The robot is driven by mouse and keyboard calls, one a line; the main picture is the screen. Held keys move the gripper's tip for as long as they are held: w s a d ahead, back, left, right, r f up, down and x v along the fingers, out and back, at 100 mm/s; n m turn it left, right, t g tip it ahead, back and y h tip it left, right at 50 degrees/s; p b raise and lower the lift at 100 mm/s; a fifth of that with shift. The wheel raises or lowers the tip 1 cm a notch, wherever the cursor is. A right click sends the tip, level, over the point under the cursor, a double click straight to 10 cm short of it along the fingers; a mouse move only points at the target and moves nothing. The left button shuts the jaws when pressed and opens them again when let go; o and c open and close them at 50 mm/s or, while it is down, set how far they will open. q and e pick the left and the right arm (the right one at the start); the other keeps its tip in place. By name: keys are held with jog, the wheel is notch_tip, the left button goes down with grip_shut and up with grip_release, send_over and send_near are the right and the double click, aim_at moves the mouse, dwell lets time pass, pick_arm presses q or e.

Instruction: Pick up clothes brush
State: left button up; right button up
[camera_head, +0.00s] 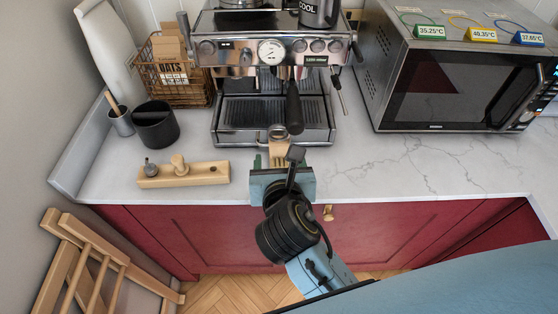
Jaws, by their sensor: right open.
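A small light-wood object (279,152), which looks like the clothes brush, lies on the counter just in front of the espresso machine. Its near part is hidden behind my right gripper, so its full shape cannot be told. My right gripper (277,163) is open at the counter's front edge, pointing toward the machine. Its fingers are around or just above the wooden object; I cannot tell whether they touch it. My left gripper is not in view.
The espresso machine (272,110) stands close beyond the gripper, its black portafilter handle (294,108) hanging low. A wooden tamping stand (183,175) lies to the left, near a black cup (156,124). A microwave (455,85) stands right. The counter (400,165) before it is clear.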

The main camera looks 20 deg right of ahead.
aim_at(279, 149)
jog(key=b+x, duration=0.1)
jog(key=x, duration=0.6)
jog(key=shift+w+d, duration=0.2)
jog(key=shift+w, duration=0.1)
jog(key=shift+c, duration=0.2)
jog(key=c, duration=1.1)
jog(key=shift+r+p, duration=0.45)
jog(key=shift+p, duration=0.65)
jog(key=s+p, duration=0.1)
jog(key=s, duration=0.2)
jog(key=s+a+p, duration=0.1)
jog(key=s, duration=0.2)
jog(key=s+a+p, duration=0.1)
jog(key=s+p, duration=0.1)
jog(key=s, duration=0.1)
jog(key=shift+s+a, duration=0.1)
jog(key=shift+s, duration=0.15)
jog(key=s+a+p, duration=0.1)
jog(key=s+a, duration=0.1)
jog(key=s, duration=0.6)
jog(key=shift+f, duration=0.15)
